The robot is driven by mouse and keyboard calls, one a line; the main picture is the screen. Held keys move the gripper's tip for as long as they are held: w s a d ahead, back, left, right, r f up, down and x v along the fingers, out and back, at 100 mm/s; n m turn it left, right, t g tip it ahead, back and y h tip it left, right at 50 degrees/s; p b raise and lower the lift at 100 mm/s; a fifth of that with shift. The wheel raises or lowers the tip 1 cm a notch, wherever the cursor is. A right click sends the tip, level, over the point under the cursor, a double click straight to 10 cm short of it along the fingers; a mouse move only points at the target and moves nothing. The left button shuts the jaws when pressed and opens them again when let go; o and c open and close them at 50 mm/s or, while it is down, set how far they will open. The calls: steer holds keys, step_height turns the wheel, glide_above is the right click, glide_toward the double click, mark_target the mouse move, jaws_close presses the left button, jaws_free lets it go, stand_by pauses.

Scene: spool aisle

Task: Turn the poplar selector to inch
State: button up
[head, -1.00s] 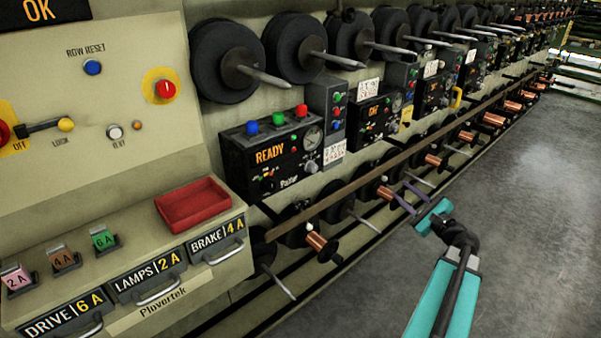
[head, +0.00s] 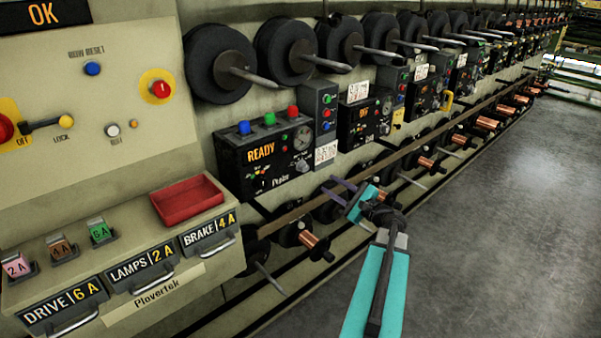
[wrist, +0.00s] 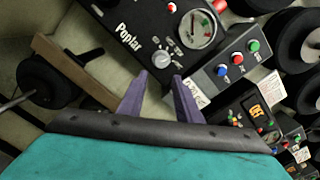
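The black Poplar panel (head: 240,170) is on the left of the row in the head view, with a lit READY display. Its grey selector knob (head: 303,165) sits below the round gauge. In the wrist view the knob (wrist: 162,58) is beside the Poplar (wrist: 130,38) name, just beyond my fingertips. Its setting is too small to read. My gripper (head: 341,191) has purple fingers and is to the right of and below the panel in the head view. In the wrist view my gripper (wrist: 162,76) is open, empty and apart from the knob.
A tall button box (head: 324,120) stands right of the panel. Black spools (head: 218,62) on spindles line the top. A long wooden rail (head: 290,218) and copper spools (head: 314,242) run below. The grey floor (head: 480,220) at right is clear.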

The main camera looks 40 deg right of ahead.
mark_target(306, 169)
steer(key=shift+o, duration=0.2)
steer(key=shift+s+d, duration=0.1)
steer(key=shift+d, duration=0.05)
steer(key=o, duration=0.4)
steer(key=w, duration=0.4)
steer(key=w+p, duration=0.1)
steer(key=w, duration=0.4)
steer(key=w+d, duration=0.1)
steer(key=w, duration=0.3)
steer(key=shift+w+p, duration=0.35)
steer(key=shift+w, duration=0.05)
steer(key=shift+c, duration=0.6)
